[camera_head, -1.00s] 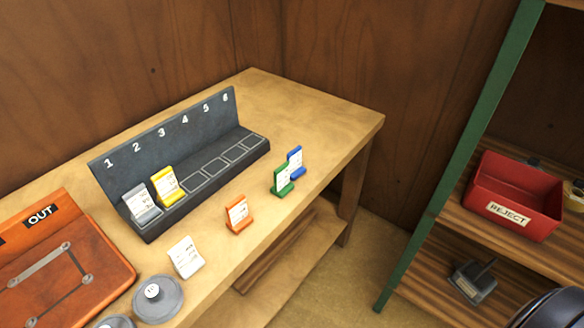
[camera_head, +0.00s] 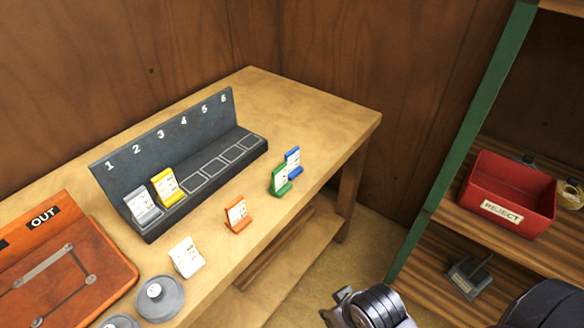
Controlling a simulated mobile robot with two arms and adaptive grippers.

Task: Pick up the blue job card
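The blue job card (camera_head: 293,162) stands upright on the wooden bench near its right end, just behind the green card (camera_head: 279,180), which hides part of it. My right gripper (camera_head: 340,304) shows at the bottom edge, in front of and below the bench, well apart from the blue card. Its fingers are small and partly cut off, so I cannot tell whether they are open. My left gripper is not in view.
The numbered rack (camera_head: 180,165) holds a grey card (camera_head: 142,206) and a yellow card (camera_head: 165,187). An orange card (camera_head: 237,214) and a white card (camera_head: 186,257) stand in front. A red reject bin (camera_head: 508,193) sits on the right shelf. The bench's far right corner is clear.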

